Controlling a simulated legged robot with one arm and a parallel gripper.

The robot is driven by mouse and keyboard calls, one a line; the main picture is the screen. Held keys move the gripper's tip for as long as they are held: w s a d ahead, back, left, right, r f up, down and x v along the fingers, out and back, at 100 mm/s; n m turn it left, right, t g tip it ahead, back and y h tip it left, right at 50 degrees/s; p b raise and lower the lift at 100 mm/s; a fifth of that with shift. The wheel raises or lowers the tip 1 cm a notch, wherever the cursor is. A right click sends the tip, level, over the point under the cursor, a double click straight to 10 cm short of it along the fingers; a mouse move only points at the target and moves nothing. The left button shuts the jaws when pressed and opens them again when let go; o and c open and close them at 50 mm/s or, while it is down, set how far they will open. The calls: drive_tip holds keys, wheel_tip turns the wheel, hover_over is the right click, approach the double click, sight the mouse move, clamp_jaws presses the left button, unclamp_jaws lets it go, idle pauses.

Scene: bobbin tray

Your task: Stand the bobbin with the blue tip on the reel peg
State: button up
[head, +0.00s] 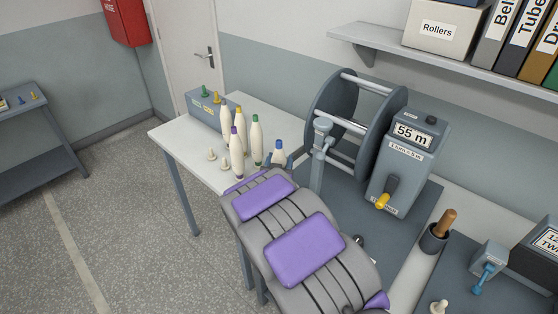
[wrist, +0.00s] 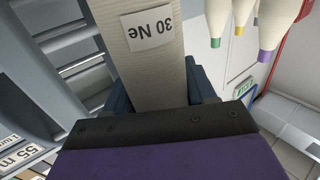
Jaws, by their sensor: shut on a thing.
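The bobbin with the blue tip (head: 278,147) is pale and stands roughly upright just beyond my arm in the head view. In the wrist view the held bobbin (wrist: 152,65) shows a "30 Ne" label; its tip is out of that view. My gripper (head: 278,161) is shut on this bobbin, with dark blue jaws on both sides. The lower part of the bobbin is hidden behind my arm. The reel (head: 347,120) stands to the right of the gripper. I cannot tell which peg is the reel peg; part of the reel's base is hidden by my arm.
Several bobbins with purple, green and yellow tips (head: 238,148) stand close to the left. Small bare pegs (head: 222,163) are on the white table. A counter box (head: 405,150) reads 55 m. Another pale peg (head: 438,307) is at the front right.

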drive_tip(key=shift+f+b, duration=0.4)
drive_tip(key=shift+f, duration=0.85)
drive_tip(key=o, duration=1.2)
drive_tip(key=shift+s, duration=0.1)
drive_tip(key=shift+s+a+p, duration=0.25)
drive_tip(key=shift+s+p, duration=1.25)
drive_tip(key=shift+s, duration=1.35)
drive_tip(key=shift+s+a+p, duration=0.3)
drive_tip(key=shift+s+p, duration=1.15)
drive_tip(key=shift+s, duration=1.35)
drive_tip(key=shift+s+a+p, duration=0.25)
drive_tip(key=shift+s+p, duration=1.25)
drive_tip(key=shift+s, duration=1.35)
